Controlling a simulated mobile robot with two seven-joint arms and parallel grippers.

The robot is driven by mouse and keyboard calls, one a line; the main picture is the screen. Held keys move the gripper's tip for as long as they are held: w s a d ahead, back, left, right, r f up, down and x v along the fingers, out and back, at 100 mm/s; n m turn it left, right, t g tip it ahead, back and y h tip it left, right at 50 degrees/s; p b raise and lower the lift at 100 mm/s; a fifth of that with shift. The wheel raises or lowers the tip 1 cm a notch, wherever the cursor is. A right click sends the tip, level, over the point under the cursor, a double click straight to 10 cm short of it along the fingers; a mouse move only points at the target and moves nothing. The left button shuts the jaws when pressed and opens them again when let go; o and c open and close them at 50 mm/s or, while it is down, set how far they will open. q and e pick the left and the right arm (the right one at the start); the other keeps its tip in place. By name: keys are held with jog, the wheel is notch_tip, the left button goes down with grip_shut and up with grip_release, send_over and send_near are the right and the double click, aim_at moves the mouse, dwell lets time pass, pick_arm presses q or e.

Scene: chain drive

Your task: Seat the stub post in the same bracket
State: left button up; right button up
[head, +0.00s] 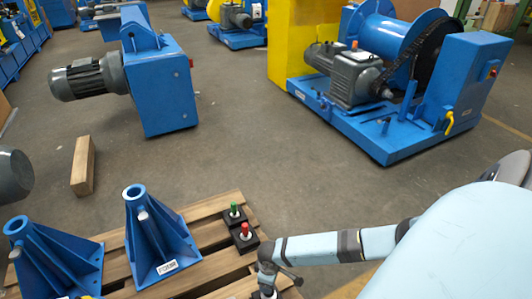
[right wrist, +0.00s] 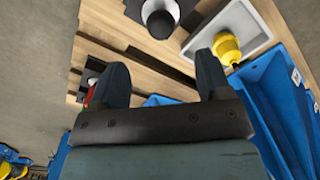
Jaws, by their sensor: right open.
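Two blue brackets with round open tops stand on the wooden pallet: one at the left (head: 50,262) and one nearer the middle (head: 152,238). Small posts stand in black square holders: a green-topped post (head: 234,208) and a red-topped post (head: 245,231). In the right wrist view, a grey-white post (right wrist: 160,18) stands in a black holder beyond the fingers. I cannot tell which post is the stub post. My right gripper (right wrist: 162,75) is open and empty over the pallet, apart from the grey-white post. My left gripper is not in view.
The pallet (head: 212,212) lies on the grey floor. A grey tray with a yellow part (right wrist: 228,47) sits beside blue metal. A wooden block (head: 83,165), a blue motor unit (head: 155,85) and a blue chain-drive machine (head: 385,100) stand beyond, with clear floor between.

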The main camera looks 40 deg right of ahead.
notch_tip(320, 180, down, 5)
jog(key=shift+f+b, duration=0.1)
jog(key=shift+b, duration=0.7)
jog(key=shift+f, duration=0.25)
notch_tip(320, 180, down, 5)
jog(key=b, duration=0.3)
jog(key=shift+a+r, duration=0.1)
jog(key=shift+r, duration=0.05)
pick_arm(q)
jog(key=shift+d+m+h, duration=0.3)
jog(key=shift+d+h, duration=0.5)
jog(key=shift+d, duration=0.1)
pick_arm(e)
grip_shut()
jog(key=shift+w+r, duration=0.15)
